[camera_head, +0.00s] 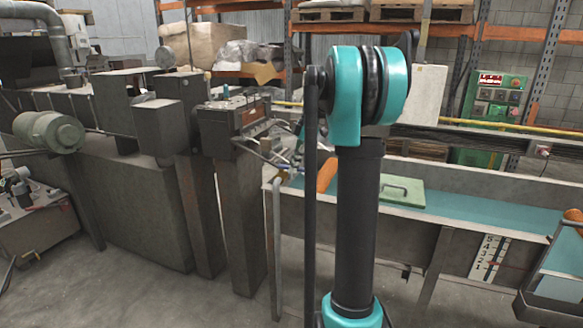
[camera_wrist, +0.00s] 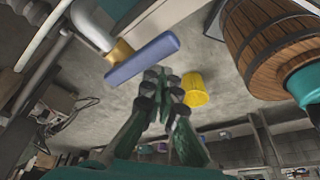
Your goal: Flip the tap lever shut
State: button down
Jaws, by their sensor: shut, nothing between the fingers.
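The tap shows in the wrist view, with a blue bar-shaped lever (camera_wrist: 142,60), a brass-coloured body (camera_wrist: 119,50) and a pale grey pipe (camera_wrist: 90,24) curving up to the left. The lever lies slanted across the picture, its right end higher. My gripper (camera_wrist: 158,77) is shut and empty, its dark fingertips close below the lever's right half in the picture. I cannot tell whether they touch it. In the head view my arm blocks part of the scene, and I cannot clearly make out the fingertips or the lever there.
A yellow bucket (camera_wrist: 195,90) stands on the floor beyond my fingers. A wooden barrel (camera_wrist: 272,45) fills the wrist view's upper right. Concrete floor is open in front.

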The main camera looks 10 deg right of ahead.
jog(key=shift+w+d, duration=0.25)
jog(key=shift+d, duration=0.2)
dwell(0.4)
